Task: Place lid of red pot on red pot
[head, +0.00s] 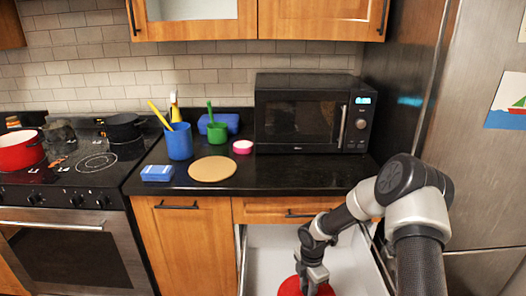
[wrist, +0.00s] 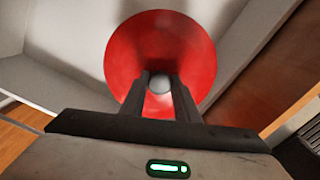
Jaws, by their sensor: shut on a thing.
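The red lid (wrist: 160,45) is round with a pale round knob (wrist: 160,84). My gripper (wrist: 160,88) is shut on the knob in the wrist view. In the head view my gripper (head: 313,277) holds the red lid (head: 290,287) at the bottom edge, in or just above an open drawer; the exact height cannot be told. Much of the lid is cut off there. The red pot (head: 20,151) stands on the stove at the far left, partly cut off by the picture edge. Its top looks open.
The open white drawer (head: 270,240) surrounds my gripper. Its walls are close. The dark counter (head: 300,176) holds a microwave (head: 300,113), a round tan board (head: 212,169), a blue cup (head: 179,142), a green pot (head: 221,134) and a blue box (head: 157,173). A black pot (head: 123,128) stands on the stove.

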